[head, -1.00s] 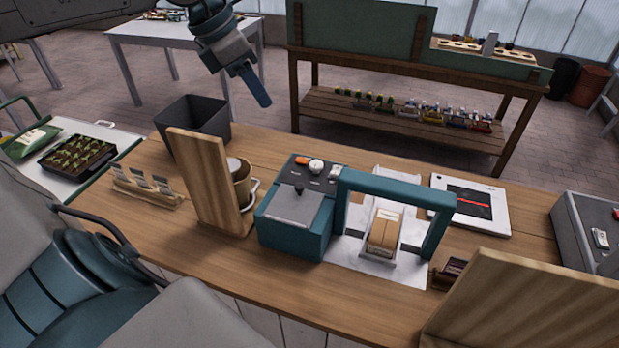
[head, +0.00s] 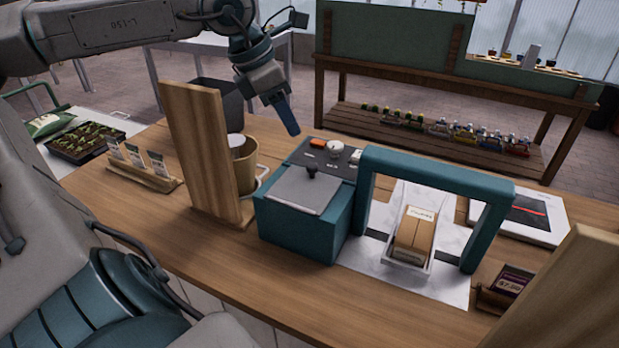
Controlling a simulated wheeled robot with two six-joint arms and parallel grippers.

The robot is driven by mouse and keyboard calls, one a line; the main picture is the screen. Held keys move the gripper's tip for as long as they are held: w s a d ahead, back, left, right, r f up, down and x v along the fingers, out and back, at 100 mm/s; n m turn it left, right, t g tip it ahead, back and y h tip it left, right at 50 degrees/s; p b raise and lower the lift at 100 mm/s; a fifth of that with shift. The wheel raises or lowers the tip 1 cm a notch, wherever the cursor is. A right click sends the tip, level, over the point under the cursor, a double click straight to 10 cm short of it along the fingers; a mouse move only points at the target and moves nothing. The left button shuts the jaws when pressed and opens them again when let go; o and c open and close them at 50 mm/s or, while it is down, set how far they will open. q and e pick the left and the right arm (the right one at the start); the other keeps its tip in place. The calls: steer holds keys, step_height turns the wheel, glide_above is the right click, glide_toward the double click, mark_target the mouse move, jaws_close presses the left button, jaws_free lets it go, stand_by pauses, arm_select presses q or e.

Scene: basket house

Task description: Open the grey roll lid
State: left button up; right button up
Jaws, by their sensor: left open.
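The grey roll lid (head: 303,191) lies flat on top of the teal box of the machine (head: 297,227) on the wooden counter. A small dark knob (head: 312,171) stands up near the lid's far edge. The lid looks shut. My left gripper (head: 289,118) hangs above and behind the machine, fingers pointing down, open and touching nothing. It is apart from the lid. My right gripper is not in view.
A teal arch (head: 440,170) stands right of the lid over a tray of brown packets (head: 414,232). A wooden upright board (head: 205,150) and a tan bucket (head: 245,163) stand at left. A flat white device (head: 520,215) lies at right.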

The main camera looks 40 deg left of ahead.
mark_target(312, 165)
arm_select(q)
steer(key=p+x, duration=0.1)
steer(key=x, duration=0.7)
steer(key=shift+f+p, duration=0.35)
steer(key=shift+f, duration=0.05)
steer(key=shift+x, duration=1.3)
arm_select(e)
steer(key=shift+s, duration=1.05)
arm_select(q)
steer(key=shift+w, duration=0.1)
steer(key=shift+r, duration=0.1)
jaws_close()
